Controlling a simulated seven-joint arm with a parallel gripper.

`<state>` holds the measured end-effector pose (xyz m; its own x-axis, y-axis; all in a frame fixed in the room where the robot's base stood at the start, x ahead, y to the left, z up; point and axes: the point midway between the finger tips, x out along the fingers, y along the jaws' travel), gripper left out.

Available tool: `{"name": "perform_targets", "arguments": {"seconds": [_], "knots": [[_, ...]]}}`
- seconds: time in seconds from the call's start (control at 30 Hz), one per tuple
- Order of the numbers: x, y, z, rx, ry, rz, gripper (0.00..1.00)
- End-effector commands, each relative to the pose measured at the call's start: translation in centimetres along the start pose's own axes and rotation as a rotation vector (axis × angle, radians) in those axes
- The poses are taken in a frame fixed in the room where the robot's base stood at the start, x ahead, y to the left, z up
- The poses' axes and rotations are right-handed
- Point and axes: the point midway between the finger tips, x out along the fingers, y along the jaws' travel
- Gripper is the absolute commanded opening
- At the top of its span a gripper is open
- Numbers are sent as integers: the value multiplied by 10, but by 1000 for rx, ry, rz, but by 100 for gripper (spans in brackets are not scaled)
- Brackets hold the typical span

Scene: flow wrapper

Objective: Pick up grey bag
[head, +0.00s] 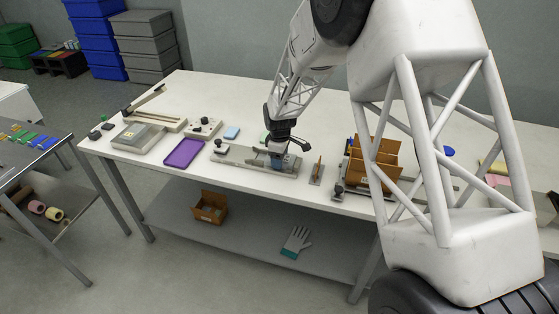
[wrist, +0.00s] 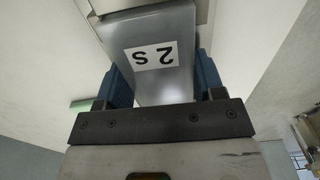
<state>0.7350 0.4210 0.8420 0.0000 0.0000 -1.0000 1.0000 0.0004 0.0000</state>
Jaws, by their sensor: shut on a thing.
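My gripper (head: 277,160) is low over a long grey fixture (head: 235,157) near the front edge of the white table (head: 250,105). In the wrist view its two blue fingers (wrist: 162,78) are shut on the sides of a smooth grey thing, which I take to be the grey bag (wrist: 165,90). The bag carries a white label with "2 S", upside down in this view. Its far end meets a pale grey part at the top of the picture. I cannot tell whether it still rests on the fixture. In the head view my gripper hides most of it.
A purple tray (head: 183,153) and a light blue block (head: 231,132) lie to the left. A thin upright brown piece (head: 316,170) stands close on the right. A brown box (head: 382,158) is farther right, partly behind my arm. The table behind the fixture is mostly clear.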

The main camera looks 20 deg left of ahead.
Motion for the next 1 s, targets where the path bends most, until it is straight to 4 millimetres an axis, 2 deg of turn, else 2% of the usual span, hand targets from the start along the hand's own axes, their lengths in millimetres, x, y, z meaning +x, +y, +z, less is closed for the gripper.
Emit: {"name": "perform_targets", "arguments": {"seconds": [0.37,0.67,1.0], "knots": [[-7,0,0,0,1,1,41],[-34,0,0,0,1,2,41],[-40,-32,18,0,0,0,41]]}}
